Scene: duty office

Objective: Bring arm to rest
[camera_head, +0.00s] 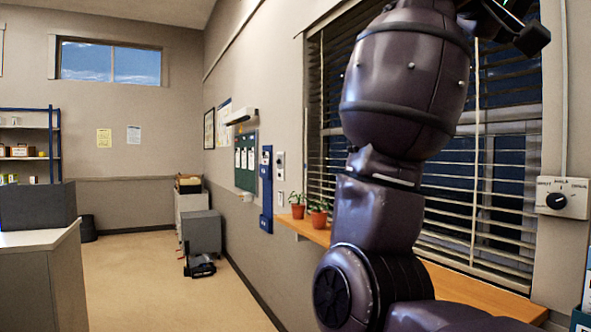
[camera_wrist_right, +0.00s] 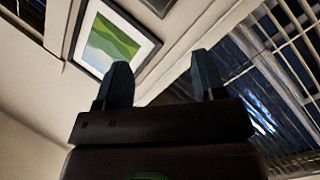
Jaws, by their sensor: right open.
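My right arm (camera_head: 385,190) stands raised and bent in the right half of the head view, in front of the window. Its upper end runs out of the top of that view, where a dark part shows at the top right edge. In the right wrist view my right gripper (camera_wrist_right: 162,82) has its two fingers well apart with nothing between them. It points up toward the wall and a framed green picture (camera_wrist_right: 115,42). My left arm and left gripper are not in view.
Close behind my right arm are window blinds (camera_head: 480,190) and a wooden sill (camera_head: 455,285) with two potted plants (camera_head: 318,218). A dial box (camera_head: 563,197) is on the wall at right. A grey counter (camera_head: 45,240) stands at left. The floor (camera_head: 150,275) between is mostly clear.

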